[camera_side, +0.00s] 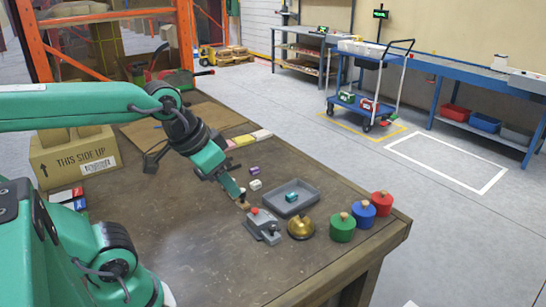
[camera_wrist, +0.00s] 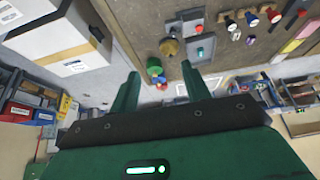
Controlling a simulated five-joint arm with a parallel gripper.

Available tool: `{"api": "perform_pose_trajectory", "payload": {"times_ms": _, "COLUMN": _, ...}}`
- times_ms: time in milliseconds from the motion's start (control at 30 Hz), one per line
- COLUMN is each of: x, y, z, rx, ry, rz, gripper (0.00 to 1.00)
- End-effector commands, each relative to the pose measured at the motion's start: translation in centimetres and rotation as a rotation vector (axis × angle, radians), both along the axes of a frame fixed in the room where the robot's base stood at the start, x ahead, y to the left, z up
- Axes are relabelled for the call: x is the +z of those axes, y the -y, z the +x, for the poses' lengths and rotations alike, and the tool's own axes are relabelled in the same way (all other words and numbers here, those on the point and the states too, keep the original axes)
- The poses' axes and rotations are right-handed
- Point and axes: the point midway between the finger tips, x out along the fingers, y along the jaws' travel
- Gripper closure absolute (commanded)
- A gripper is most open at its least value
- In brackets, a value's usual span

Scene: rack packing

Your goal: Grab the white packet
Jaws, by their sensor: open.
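The white packet (camera_side: 255,184) is a small block on the brown table, behind and right of my gripper in the side view. A purple packet (camera_side: 254,170) lies just behind it. My gripper (camera_side: 240,197) points down at a slant and is apart from the white packet. In the wrist view its two fingers (camera_wrist: 161,72) are spread with nothing held between them. Several small items lie at the top right of the wrist view, and I cannot tell for sure which is the white packet.
A grey tray (camera_side: 292,199) holds a teal packet (camera_side: 292,196). A grey device with a red button (camera_side: 263,226), a gold bell-shaped object (camera_side: 301,228), and green (camera_side: 342,228), blue (camera_side: 363,213) and red (camera_side: 382,203) jars stand nearby. A cardboard box (camera_side: 80,158) stands left.

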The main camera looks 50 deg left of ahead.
Motion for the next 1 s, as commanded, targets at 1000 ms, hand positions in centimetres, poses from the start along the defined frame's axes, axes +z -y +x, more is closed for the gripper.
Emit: {"api": "perform_pose_trajectory", "payload": {"times_ms": 1000, "x": -1.7, "y": -11.2, "z": 16.7, "rx": 0.048, "ry": -0.259, "rz": 0.038, "gripper": 0.53}}
